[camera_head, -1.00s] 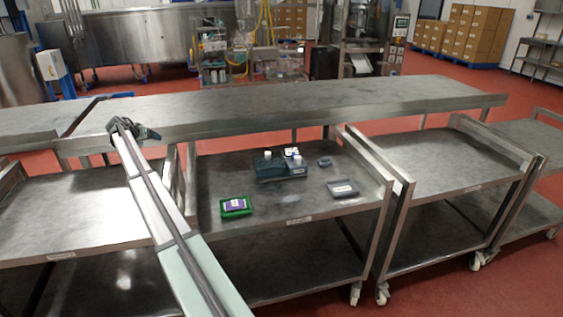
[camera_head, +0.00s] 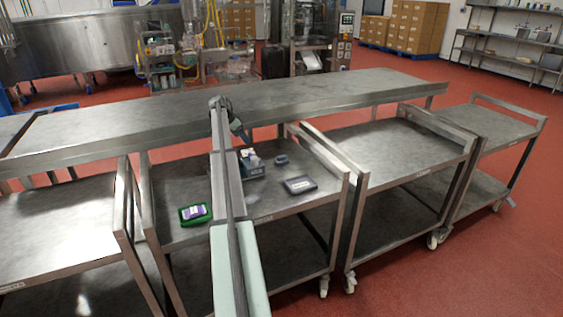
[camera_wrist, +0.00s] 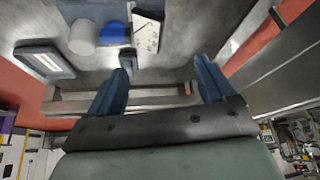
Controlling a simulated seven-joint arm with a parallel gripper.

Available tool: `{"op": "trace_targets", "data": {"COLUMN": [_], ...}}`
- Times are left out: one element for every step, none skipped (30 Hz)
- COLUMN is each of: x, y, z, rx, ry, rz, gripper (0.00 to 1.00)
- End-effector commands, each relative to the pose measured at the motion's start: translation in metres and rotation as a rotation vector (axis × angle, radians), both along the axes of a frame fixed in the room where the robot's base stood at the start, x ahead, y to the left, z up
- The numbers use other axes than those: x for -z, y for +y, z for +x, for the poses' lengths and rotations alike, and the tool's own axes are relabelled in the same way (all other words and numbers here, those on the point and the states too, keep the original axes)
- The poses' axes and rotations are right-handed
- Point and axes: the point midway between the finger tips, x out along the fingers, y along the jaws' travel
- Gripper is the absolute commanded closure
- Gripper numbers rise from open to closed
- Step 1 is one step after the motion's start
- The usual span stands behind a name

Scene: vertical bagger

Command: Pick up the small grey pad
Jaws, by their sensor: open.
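The small grey pad (camera_head: 280,159) lies toward the back of the middle cart's top shelf, to the right of a dark blue-grey box. In the head view my gripper (camera_head: 239,128) hangs above the back of the cart, to the left of the pad.
A larger grey tray-like item (camera_head: 299,185) lies in front of the pad. A green item (camera_head: 195,214) with a purple label lies left. A long steel table (camera_head: 330,92) runs behind.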

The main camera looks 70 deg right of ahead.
Motion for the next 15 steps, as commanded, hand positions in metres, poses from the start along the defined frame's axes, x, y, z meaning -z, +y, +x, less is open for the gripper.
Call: {"op": "trace_targets", "data": {"x": [0.002,0.003,0.004,0.005,0.005,0.006,0.007,0.007,0.007,0.008,0.008,0.009,0.009,0.01,0.012], "y": [-0.015,-0.021,-0.029,-0.033,-0.038,-0.042,-0.045,-0.048,-0.05,-0.052,-0.053,-0.055,-0.055,-0.056,-0.056], "z": [-0.029,-0.042,-0.06,-0.071,-0.083,-0.095,-0.104,-0.111,-0.119,-0.123,-0.127,-0.132,-0.134,-0.135,-0.136], "rx": [0.053,0.081,0.114,0.138,0.16,0.184,0.2,0.216,0.231,0.241,0.248,0.256,0.26,0.262,0.264], "ry": [-0.009,-0.014,-0.021,-0.025,-0.03,-0.035,-0.037,-0.04,-0.043,-0.045,-0.047,-0.049,-0.05,-0.05,-0.05], "rz": [0.016,0.024,0.033,0.041,0.046,0.054,0.059,0.063,0.068,0.071,0.073,0.075,0.076,0.077,0.078], "gripper": [0.17,0.17,0.17,0.17,0.17,0.17,0.17,0.17,0.17,0.17,0.17,0.17,0.17,0.17,0.17]}}
